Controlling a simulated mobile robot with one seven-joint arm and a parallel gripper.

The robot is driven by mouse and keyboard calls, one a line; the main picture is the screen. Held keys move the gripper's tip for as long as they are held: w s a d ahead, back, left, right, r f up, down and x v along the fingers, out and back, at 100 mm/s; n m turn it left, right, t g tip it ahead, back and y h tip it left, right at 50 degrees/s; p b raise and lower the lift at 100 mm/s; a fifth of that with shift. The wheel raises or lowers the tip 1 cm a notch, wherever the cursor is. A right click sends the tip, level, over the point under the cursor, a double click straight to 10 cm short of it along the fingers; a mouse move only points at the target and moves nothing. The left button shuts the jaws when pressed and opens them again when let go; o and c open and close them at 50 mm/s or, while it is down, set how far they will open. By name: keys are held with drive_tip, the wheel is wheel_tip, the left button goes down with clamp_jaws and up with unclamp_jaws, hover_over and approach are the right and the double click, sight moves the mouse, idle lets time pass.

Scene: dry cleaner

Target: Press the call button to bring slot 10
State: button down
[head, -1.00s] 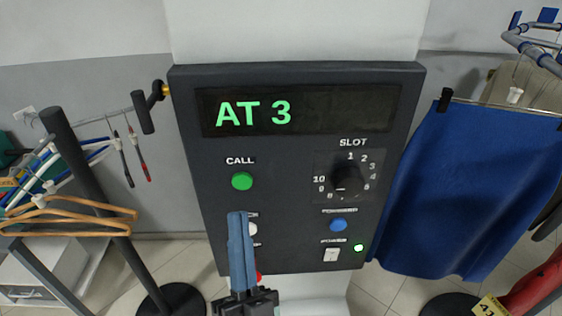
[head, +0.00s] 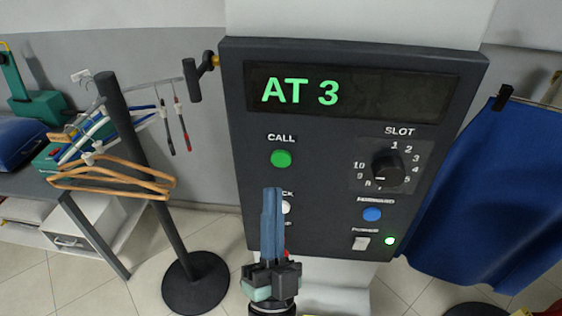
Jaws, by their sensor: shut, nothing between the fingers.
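The dark control panel (head: 330,235) faces me, and its display (head: 352,93) reads "AT 3" in green. The green call button (head: 281,158) sits under the CALL label, standing out from the panel. The black SLOT dial (head: 388,168) is to its right, with numbers around it; a small light mark shows at its lower edge, but I cannot tell which number it points to. My gripper (head: 272,191) is shut and empty, pointing up in front of the panel below the call button. It partly hides a white button (head: 286,207) and a red one (head: 286,253).
A blue forward button (head: 372,214), a power switch (head: 361,243) and a lit green lamp (head: 389,241) are at the panel's lower right. A black stand (head: 150,170) with hangers (head: 112,178) is at left. A blue garment (head: 495,190) hangs at right.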

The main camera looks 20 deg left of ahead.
sight(278, 154)
drive_tip(key=w+b, duration=0.1)
drive_tip(key=w, duration=0.1)
drive_tip(key=w+a+b, duration=0.1)
drive_tip(key=w, duration=0.1)
drive_tip(key=shift+w+a, duration=0.15)
drive_tip(key=shift+w, duration=0.15)
drive_tip(key=shift+w+b, duration=0.1)
drive_tip(key=shift+b, duration=0.2)
idle(1.6)
drive_tip(key=shift+w+a, duration=0.1)
drive_tip(key=shift+w, duration=0.2)
drive_tip(key=shift+w+a+b, duration=0.15)
drive_tip(key=shift+w+b, duration=0.25)
drive_tip(key=shift+b, duration=0.3)
idle(0.4)
drive_tip(key=shift+s, duration=0.15)
drive_tip(key=shift+s+d, duration=0.25)
drive_tip(key=shift+s, duration=0.4)
